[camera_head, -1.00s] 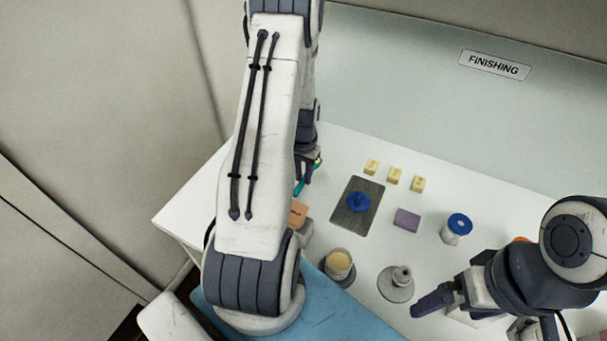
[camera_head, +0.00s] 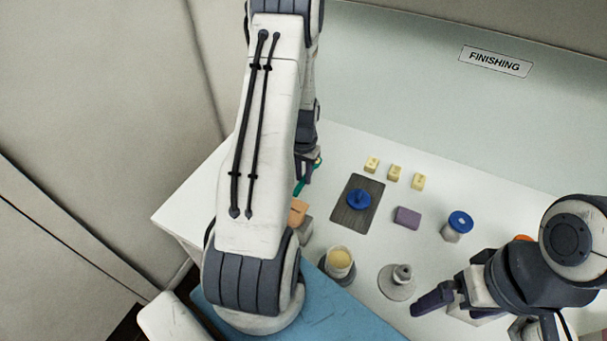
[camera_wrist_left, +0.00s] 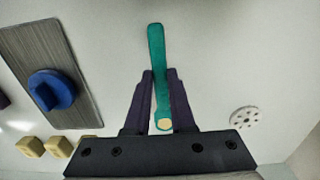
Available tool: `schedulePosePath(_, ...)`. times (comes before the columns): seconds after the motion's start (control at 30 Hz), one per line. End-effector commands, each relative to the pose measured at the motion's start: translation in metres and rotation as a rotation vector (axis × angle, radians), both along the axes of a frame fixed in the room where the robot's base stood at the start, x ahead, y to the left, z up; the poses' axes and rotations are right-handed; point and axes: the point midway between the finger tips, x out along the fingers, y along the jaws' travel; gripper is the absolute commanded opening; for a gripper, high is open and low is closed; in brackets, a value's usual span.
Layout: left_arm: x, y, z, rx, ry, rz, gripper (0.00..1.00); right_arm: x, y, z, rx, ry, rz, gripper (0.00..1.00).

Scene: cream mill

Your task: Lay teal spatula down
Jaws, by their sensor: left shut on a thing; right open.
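The teal spatula (camera_wrist_left: 157,70) is held between the two dark fingers of my left gripper (camera_wrist_left: 160,85). In the left wrist view its teal length points away from the gripper and its pale round end sits between the fingers, near the palm. In the head view, a teal sliver of the spatula (camera_head: 300,187) shows beside my left gripper (camera_head: 305,170), which my own arm partly hides. The gripper is over the left part of the white table; I cannot tell whether the spatula touches the surface. My right gripper (camera_head: 435,300) is empty at the table's front right.
A dark plate (camera_head: 348,212) with a blue knob (camera_head: 358,198) lies to the right of the left gripper. Several cream blocks (camera_head: 395,173), a purple block (camera_head: 407,217), a blue-topped jar (camera_head: 455,228), a cream-filled cup (camera_head: 339,260) and a grey stand (camera_head: 397,285) are nearby. A perforated white disc (camera_wrist_left: 246,118) lies beside the gripper.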

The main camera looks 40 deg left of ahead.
Motion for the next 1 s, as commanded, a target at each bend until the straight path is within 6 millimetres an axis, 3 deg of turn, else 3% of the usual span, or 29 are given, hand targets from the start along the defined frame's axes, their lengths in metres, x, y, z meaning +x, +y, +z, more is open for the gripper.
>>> schedulePosePath(0.37,0.000,0.000,-0.004,0.000,0.000,0.000,0.00,0.000,0.000,-0.003,0.000,0.000,0.000,1.00)
schedulePosePath(0.4,0.000,0.000,-0.004,0.000,0.000,0.000,0.38,0.000,0.000,-0.003,0.000,0.000,0.000,1.00)
schedulePosePath(0.47,0.000,0.000,-0.004,0.000,0.000,0.000,0.57,0.000,0.000,-0.003,0.000,0.000,0.000,1.00)
schedulePosePath(0.8,0.000,0.000,-0.002,0.000,-0.001,0.000,0.57,0.000,0.000,-0.003,0.000,0.000,0.000,1.00)
schedulePosePath(1.0,0.001,0.001,0.021,0.003,-0.005,0.000,0.57,0.000,0.000,-0.010,0.000,0.000,0.001,1.00)
